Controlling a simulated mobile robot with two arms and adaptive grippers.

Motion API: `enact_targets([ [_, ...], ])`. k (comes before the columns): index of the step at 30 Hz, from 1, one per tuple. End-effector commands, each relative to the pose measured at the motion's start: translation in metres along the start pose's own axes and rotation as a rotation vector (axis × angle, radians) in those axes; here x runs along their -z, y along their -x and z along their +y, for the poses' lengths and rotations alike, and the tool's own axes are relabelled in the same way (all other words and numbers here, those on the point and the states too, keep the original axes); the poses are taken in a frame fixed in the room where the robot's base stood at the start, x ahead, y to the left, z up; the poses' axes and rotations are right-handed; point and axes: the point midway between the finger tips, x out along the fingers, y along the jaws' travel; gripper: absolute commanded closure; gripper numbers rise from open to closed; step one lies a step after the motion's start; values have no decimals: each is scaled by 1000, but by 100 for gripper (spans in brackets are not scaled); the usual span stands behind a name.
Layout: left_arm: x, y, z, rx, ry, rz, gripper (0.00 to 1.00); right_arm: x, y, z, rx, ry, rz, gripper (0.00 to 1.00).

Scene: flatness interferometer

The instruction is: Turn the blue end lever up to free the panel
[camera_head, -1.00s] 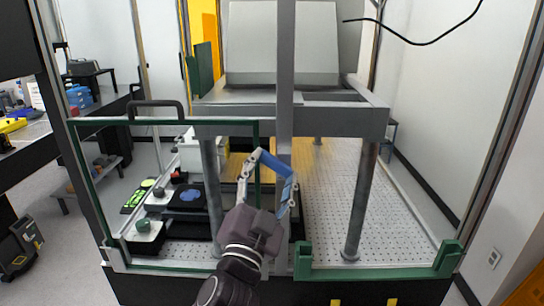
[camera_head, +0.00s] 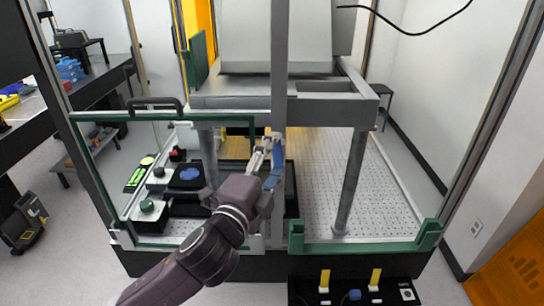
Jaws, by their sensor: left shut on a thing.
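The glass panel stands at the front left in a dark green frame (camera_head: 190,117), with a dark handle (camera_head: 155,103) on its top edge. A blue lever (camera_head: 277,160) is at the panel's right end, by the grey centre post (camera_head: 279,75). It stands steeply and is partly hidden by my gripper. My left gripper (camera_head: 272,143) is at the lever, its pale fingers close together and shut on it. The exact contact is small and partly hidden. My right gripper is not in view.
A green frame (camera_head: 365,247) edges the front right opening. Below it is a dark board (camera_head: 335,292) with yellow pieces. Behind the panel are a blue round pad (camera_head: 190,174) and a green knob (camera_head: 147,206). A grey-legged stage stands over the perforated bed (camera_head: 310,195).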

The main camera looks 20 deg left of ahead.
Motion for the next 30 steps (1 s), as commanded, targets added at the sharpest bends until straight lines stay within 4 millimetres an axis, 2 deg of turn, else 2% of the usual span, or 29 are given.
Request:
enact_targets([
  [9,2,-1,0,-29,-73,0,68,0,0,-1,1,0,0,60],
  [22,2,-1,0,-33,-76,1,68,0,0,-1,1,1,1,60],
  [23,2,-1,0,-33,-76,1,41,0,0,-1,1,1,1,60],
  [27,2,-1,0,-32,-76,0,26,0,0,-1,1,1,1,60],
  [30,2,-1,0,-32,-76,0,26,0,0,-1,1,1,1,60],
])
